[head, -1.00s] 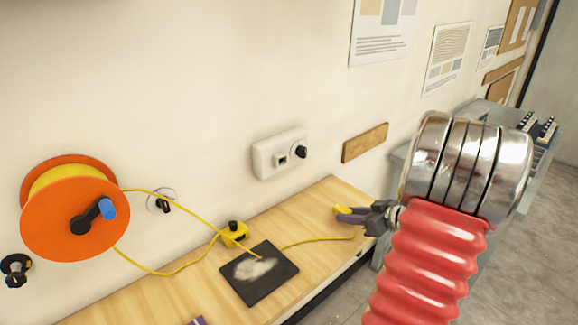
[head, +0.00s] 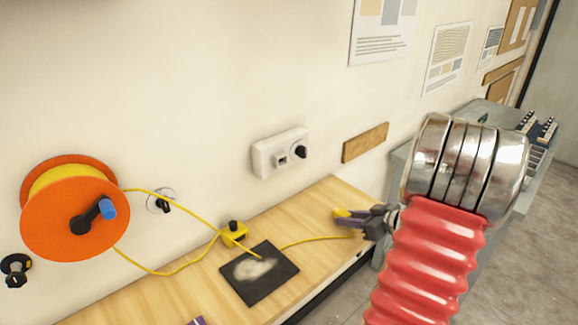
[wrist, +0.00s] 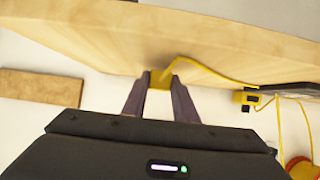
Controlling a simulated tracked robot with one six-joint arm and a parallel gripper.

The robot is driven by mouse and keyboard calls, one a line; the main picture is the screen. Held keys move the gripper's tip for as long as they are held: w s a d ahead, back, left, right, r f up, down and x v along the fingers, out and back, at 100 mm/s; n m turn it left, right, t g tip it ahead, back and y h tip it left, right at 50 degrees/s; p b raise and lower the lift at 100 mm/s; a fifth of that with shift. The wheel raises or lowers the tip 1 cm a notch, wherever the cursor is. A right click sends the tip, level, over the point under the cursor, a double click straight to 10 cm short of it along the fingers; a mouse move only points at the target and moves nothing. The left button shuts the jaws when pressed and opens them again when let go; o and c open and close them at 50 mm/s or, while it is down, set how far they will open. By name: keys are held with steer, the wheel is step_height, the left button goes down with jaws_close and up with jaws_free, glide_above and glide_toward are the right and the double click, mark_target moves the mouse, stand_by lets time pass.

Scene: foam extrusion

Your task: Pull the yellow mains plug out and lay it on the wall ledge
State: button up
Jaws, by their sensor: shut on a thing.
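The yellow mains plug (wrist: 160,79) is between the two fingertips of my gripper (wrist: 159,86) in the wrist view. My gripper is shut on it, and the fingers hide part of it. In the head view my gripper (head: 347,217) is at the right end of the wooden bench, with the yellow plug (head: 340,212) at its tips. A yellow cord (head: 305,241) runs from near my gripper across the bench. The brown wooden piece on the wall, apparently the wall ledge (head: 365,142), is above and behind my gripper. It also shows in the wrist view (wrist: 40,87).
The wooden bench (head: 325,205) carries a dark mat (head: 280,280) and a yellow box (head: 234,234). A white socket unit (head: 280,153) is on the wall. An orange cord reel (head: 60,215) is at the left. A grey cabinet (head: 395,190) stands beyond the bench.

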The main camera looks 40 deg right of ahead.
steer(key=shift+f, duration=0.3)
steer(key=o, duration=1.1)
steer(key=shift+o, duration=0.2)
steer(key=v, duration=1.3)
steer(key=shift+s+r, duration=0.15)
steer(key=shift+s, duration=0.2)
